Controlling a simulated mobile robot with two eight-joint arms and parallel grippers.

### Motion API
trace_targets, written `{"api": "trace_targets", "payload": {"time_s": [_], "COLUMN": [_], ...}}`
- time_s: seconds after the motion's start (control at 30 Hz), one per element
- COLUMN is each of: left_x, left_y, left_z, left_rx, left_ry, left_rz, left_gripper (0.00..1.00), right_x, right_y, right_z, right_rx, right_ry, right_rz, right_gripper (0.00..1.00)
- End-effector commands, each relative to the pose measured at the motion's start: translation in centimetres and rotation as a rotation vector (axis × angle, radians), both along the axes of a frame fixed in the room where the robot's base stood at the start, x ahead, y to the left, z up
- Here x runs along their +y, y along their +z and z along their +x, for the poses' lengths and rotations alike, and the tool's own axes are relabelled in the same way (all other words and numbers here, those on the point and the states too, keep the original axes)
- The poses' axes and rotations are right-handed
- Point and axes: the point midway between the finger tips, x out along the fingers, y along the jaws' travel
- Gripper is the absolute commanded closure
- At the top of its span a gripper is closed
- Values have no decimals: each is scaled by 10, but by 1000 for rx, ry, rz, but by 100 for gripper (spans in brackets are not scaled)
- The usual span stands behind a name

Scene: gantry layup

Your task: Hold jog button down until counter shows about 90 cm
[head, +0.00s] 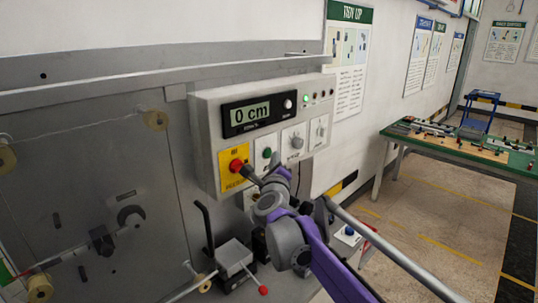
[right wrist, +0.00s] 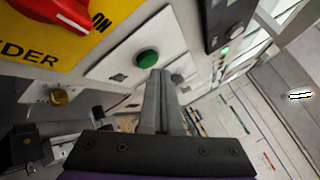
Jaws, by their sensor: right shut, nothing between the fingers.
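The grey control panel (head: 208,120) is on the machine's wall. Its counter (head: 249,114) reads 0 cm. A green button (head: 267,153) sits on a white plate between a red rotary switch (head: 236,165) on yellow and a grey dial (head: 297,141); which button is the jog button I cannot read. My right gripper (head: 246,172) is shut and empty, its fingers pointing at the panel. In the right wrist view the fingertips (right wrist: 160,73) are close to the green button (right wrist: 147,57); contact cannot be told. My left gripper is not in view.
A round knob (head: 287,104) is beside the counter. A small box with a blue button (head: 349,231) stands low at right of my arm. A lever with a red ball (head: 263,290) is below the panel. A green-edged workbench (head: 460,145) stands at right, with clear floor before it.

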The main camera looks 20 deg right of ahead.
Motion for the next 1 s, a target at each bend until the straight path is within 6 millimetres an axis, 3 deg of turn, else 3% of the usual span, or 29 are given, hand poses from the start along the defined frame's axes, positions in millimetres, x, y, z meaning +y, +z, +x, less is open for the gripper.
{"api": "trace_targets", "payload": {"time_s": [1.0], "left_x": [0], "left_y": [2], "left_z": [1], "left_rx": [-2], "left_ry": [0], "left_rz": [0], "left_gripper": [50], "right_x": [4], "right_y": [0], "right_z": [9], "right_rx": [0], "right_ry": [0], "right_rz": [0], "right_gripper": [100]}}
